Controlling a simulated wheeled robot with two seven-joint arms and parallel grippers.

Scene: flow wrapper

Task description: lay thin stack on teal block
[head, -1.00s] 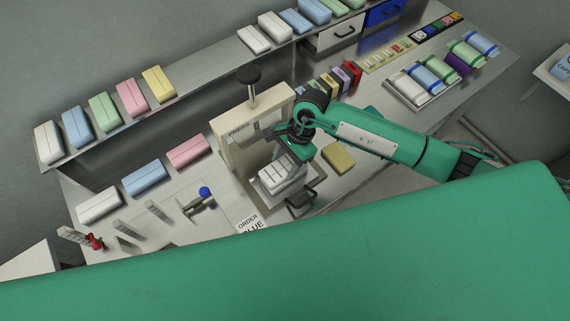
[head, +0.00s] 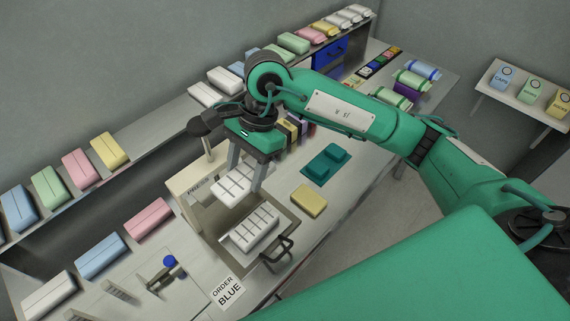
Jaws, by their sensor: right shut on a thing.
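My right gripper (head: 246,176) is shut on a thin white stack (head: 234,190) with grooves across its top. It holds the stack in the air beside the press. Another white grooved stack (head: 254,231) lies below in the press tray, apart from the held one. The teal block (head: 317,171), with raised teal parts on top, lies on the table to the right of the gripper, and nothing lies on it. My left gripper is not in view.
The cream press (head: 190,187) stands just left of the held stack. The tray's dark handle (head: 280,253) sticks out at the front. A yellow block (head: 309,201) lies between tray and teal block. An ORDER BLUE card (head: 228,291) lies in front.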

